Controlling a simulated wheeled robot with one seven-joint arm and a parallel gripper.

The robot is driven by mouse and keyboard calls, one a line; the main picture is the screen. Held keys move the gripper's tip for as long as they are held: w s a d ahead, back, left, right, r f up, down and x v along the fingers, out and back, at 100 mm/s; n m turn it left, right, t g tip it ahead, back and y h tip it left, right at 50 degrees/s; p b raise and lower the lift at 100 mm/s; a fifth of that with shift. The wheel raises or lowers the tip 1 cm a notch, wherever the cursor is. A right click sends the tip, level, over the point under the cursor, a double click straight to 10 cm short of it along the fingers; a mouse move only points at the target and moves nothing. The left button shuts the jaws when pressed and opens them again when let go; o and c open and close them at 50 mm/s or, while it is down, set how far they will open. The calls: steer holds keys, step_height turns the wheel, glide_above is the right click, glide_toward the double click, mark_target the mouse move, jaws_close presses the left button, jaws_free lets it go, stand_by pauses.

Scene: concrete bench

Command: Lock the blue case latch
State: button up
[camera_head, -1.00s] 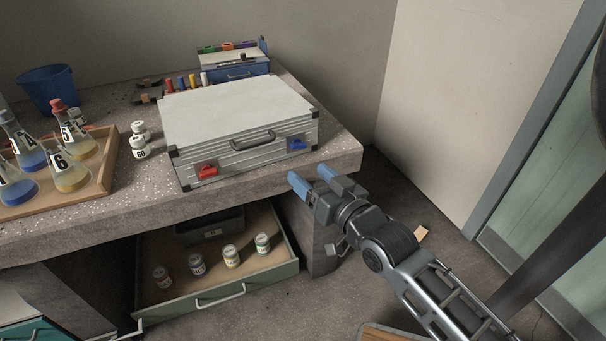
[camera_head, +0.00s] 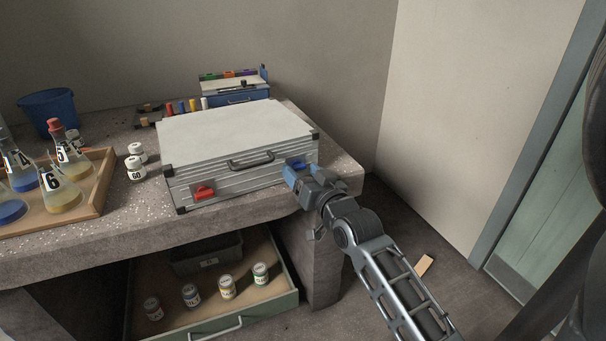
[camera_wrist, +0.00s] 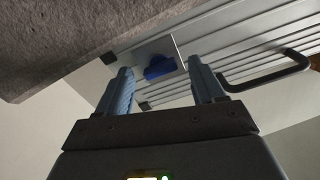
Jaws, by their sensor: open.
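A closed silver case (camera_head: 235,135) lies on the concrete bench, with a handle (camera_head: 251,160) on its front. The blue latch (camera_head: 296,163) is at the right end of the case front, partly hidden behind my gripper. My gripper (camera_head: 294,178) is open and empty, just in front of the blue latch. In the wrist view the blue latch (camera_wrist: 160,67) shows beyond and between the two fingers (camera_wrist: 163,85), apart from them. A red latch (camera_head: 203,192) is at the left end of the case front.
A wooden tray (camera_head: 98,208) with flasks and two white jars (camera_head: 136,168) stand left of the case. A blue box (camera_head: 234,90) and small coloured cylinders are behind. Below, an open drawer (camera_head: 277,305) holds several jars. The bench edge (camera_head: 335,190) is close to my gripper.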

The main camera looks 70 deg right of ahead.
steer(key=shift+w+d, duration=0.1)
steer(key=shift+c, duration=0.2)
steer(key=c, duration=1)
steer(key=shift+r+n+p, duration=0.15)
steer(key=shift+n+p, duration=0.4)
steer(key=shift+n, duration=0.95)
steer(key=o, duration=1)
steer(key=shift+o, duration=0.2)
